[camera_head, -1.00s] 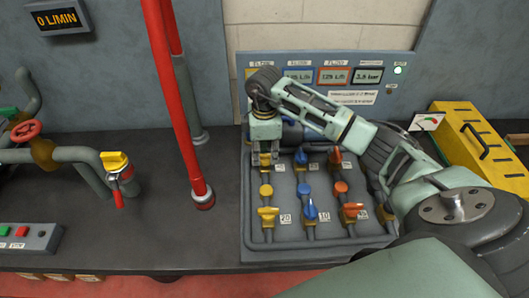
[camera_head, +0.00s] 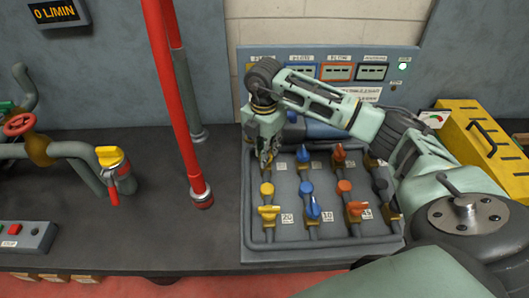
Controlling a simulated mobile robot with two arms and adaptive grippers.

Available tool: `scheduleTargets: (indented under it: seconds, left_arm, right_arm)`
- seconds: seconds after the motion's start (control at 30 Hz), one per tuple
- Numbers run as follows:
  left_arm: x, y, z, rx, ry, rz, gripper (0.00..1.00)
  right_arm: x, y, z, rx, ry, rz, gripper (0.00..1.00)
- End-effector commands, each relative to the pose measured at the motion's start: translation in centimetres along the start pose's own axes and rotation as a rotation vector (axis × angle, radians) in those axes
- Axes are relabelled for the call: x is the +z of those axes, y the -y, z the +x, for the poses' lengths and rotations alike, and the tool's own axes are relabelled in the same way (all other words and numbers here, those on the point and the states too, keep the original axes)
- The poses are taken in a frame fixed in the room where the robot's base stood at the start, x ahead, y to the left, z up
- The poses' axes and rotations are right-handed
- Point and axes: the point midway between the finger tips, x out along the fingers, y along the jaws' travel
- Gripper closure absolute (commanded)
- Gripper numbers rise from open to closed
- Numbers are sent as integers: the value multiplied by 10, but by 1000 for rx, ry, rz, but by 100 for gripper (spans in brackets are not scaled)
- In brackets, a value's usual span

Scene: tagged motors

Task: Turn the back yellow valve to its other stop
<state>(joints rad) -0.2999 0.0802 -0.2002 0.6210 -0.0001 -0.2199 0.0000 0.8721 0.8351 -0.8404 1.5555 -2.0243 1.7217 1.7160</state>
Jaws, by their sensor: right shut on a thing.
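The valve panel (camera_head: 325,236) carries columns of yellow, blue, orange and dark valves on grey pipes. My right gripper (camera_head: 266,166) points down at the back of the yellow column and is shut on the back yellow valve (camera_head: 265,158). The fingers hide most of that valve, so its handle angle is hard to tell. A round yellow fitting (camera_head: 266,189) and the front yellow valve (camera_head: 269,213) lie nearer in the same column, clear of the gripper. My left gripper is out of view.
Red pipes (camera_head: 178,110) rise at the left. Displays (camera_head: 337,72) stand behind. A yellow toolbox (camera_head: 487,142) is at the right. The dark bench (camera_head: 150,225) has free room.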

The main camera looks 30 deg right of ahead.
Motion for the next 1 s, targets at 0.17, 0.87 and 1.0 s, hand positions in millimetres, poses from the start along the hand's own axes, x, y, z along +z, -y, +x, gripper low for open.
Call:
scheduleTargets:
  seconds: [0.17,0.87,1.0]
  left_arm:
    - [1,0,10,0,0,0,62]
    - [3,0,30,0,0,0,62]
    - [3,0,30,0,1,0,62]
  right_arm:
    - [2,-2,-2,10,6,-163,100]
    - [-1,-1,-4,10,8,-624,100]
    - [-1,-1,-4,10,8,-651,100]
